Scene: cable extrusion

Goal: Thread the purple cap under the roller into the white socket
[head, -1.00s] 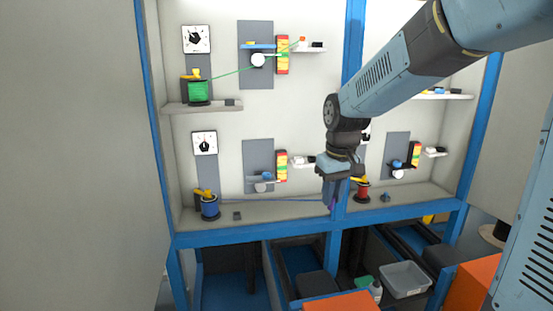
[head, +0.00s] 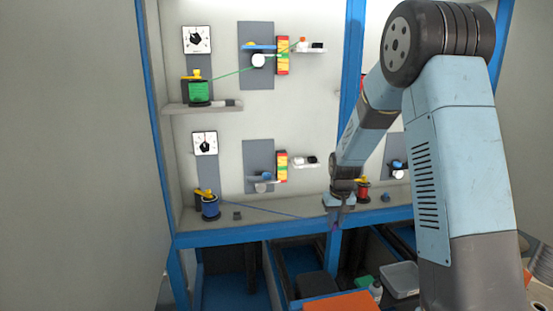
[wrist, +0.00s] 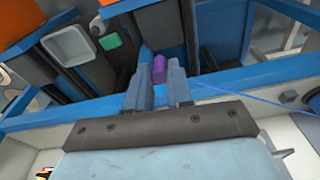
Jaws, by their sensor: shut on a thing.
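The purple cap (wrist: 159,68) is between the fingertips of my gripper (wrist: 160,88) in the wrist view. In the head view my gripper (head: 338,211) points down at the front edge of the lower shelf, and the cap shows only as a small purple spot. A blue cable (head: 280,211) runs from the gripper to the blue spool (head: 210,207) at the left. The lower left panel has a small white roller (head: 260,188) under a blue part. A white socket (head: 299,161) stands on a small ledge to the right of it. The gripper is right of and below both.
A red, yellow and green striped block (head: 281,166) stands between roller and socket. Above, a green cable runs from a green spool (head: 198,92) past another roller. A blue post (head: 348,100) stands behind my arm. A grey bin (head: 400,280) is below.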

